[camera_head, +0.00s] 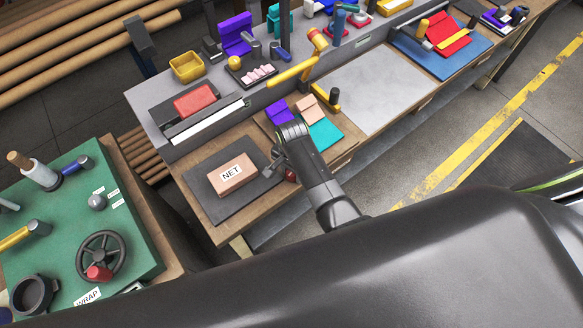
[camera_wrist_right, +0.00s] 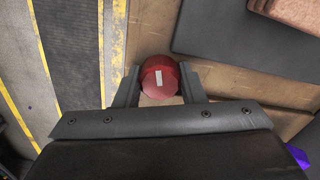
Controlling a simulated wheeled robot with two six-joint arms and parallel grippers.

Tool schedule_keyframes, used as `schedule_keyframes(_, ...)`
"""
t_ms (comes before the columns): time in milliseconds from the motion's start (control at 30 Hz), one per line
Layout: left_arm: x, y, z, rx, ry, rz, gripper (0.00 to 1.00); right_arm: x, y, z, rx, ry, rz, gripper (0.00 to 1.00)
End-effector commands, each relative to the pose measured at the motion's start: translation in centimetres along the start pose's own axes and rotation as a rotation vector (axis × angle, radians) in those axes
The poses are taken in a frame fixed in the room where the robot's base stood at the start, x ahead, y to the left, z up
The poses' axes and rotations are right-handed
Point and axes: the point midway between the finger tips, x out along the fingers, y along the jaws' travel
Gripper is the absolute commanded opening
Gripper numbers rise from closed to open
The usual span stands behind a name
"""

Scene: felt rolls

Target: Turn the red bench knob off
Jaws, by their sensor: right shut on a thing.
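The red bench knob (camera_wrist_right: 159,80) is round with a short pale mark on its face. In the wrist view it sits between the two fingers of my right gripper (camera_wrist_right: 159,72), and the mark points nearly straight up the picture. The fingers are shut on the knob's sides. In the head view my right gripper (camera_head: 280,167) is at the front edge of the wooden bench, and only a bit of the red knob (camera_head: 291,175) shows beside it. The rest is hidden by my wrist. My left gripper is not in view.
A dark mat (camera_head: 208,199) with a box marked NET (camera_head: 232,175) lies left of my right gripper. Coloured felt pieces (camera_head: 325,134) lie just behind it. A green table (camera_head: 58,225) with a handwheel stands at left.

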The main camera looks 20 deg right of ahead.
Motion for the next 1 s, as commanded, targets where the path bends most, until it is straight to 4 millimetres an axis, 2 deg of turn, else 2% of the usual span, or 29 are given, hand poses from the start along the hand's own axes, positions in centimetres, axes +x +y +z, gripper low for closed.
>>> schedule_keyframes(33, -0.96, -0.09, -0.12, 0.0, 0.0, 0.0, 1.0, -0.42, 0.08, 0.02, -0.055, -0.001, 0.003, 0.04)
schedule_keyframes(100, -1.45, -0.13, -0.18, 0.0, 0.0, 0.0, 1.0, -0.37, 0.07, 0.0, -0.13, 0.0, 0.002, 0.04)
schedule_keyframes(233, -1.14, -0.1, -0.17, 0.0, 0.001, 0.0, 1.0, 0.03, 0.06, 0.0, -0.22, 0.0, 0.001, 0.04)
schedule_keyframes(667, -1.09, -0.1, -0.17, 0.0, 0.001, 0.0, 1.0, 0.12, 0.07, 0.02, -0.239, 0.0, 0.001, 0.04)
schedule_keyframes(700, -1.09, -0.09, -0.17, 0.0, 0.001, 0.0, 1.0, 0.12, 0.07, 0.02, -0.238, 0.0, 0.001, 0.41)
schedule_keyframes(767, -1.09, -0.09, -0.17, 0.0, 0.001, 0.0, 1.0, 0.11, 0.07, 0.02, -0.238, 0.0, 0.001, 0.49)
schedule_keyframes(1000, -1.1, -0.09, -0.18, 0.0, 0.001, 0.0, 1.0, 0.07, 0.03, 0.02, -0.209, 0.0, 0.0, 0.49)
